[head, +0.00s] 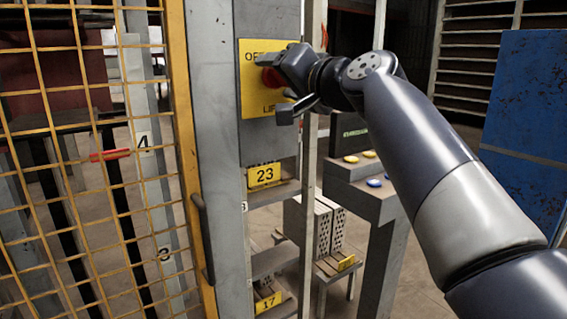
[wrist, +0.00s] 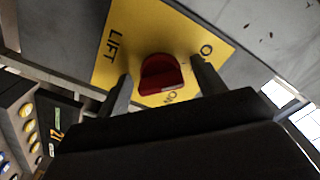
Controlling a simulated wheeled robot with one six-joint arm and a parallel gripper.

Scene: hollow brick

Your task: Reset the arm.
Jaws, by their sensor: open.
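My arm reaches in from the right in the head view, and my gripper (head: 279,88) is up at a yellow plate (head: 252,106) on a grey post. In the wrist view my gripper (wrist: 163,84) is open, with one finger on each side of a red knob (wrist: 162,74) on the yellow plate (wrist: 135,45). The fingers look apart from the knob; whether either touches it I cannot tell. The plate reads LIFT, with other lettering partly covered. In the head view the red knob (head: 270,77) is mostly hidden behind my gripper.
A yellow mesh gate (head: 186,150) stands at the left. Below the plate is a 23 label (head: 264,175). Hollow bricks (head: 322,226) sit on a low stand. A console with coloured buttons (head: 351,159) stands beneath my arm. A blue panel (head: 530,100) is at the right.

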